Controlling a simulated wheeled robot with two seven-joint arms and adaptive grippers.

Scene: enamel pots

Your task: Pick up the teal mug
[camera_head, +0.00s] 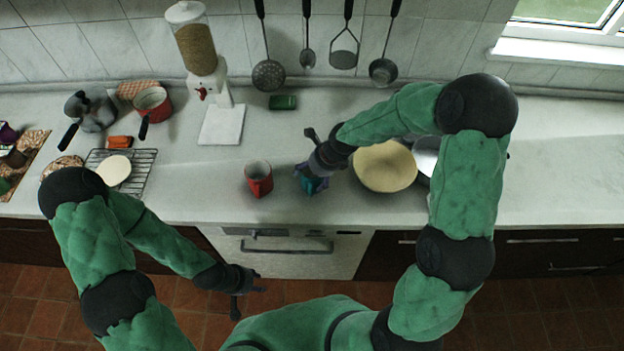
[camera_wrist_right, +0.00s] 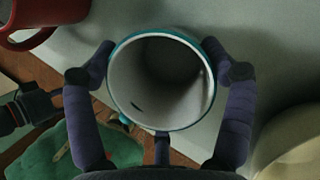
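The teal mug (camera_head: 316,186) is on the counter or just above it, partly hidden by my right gripper (camera_head: 311,174). In the right wrist view the mug (camera_wrist_right: 160,82) shows its pale inside and teal rim, with the opening facing the camera. Purple fingers of the right gripper (camera_wrist_right: 161,62) lie on both sides of it, very close to its wall. I cannot tell whether they press on it. My left gripper (camera_head: 249,299) is empty in front of the counter, with its fingers spread apart, below counter height in the picture.
A red mug (camera_head: 259,184) stands just left of the teal mug. A cream-coloured bowl (camera_head: 385,169) stands close on the right, with a metal pot (camera_head: 427,157) beside it. A wire rack (camera_head: 141,172) is further left. The counter (camera_head: 560,160) at right is clear.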

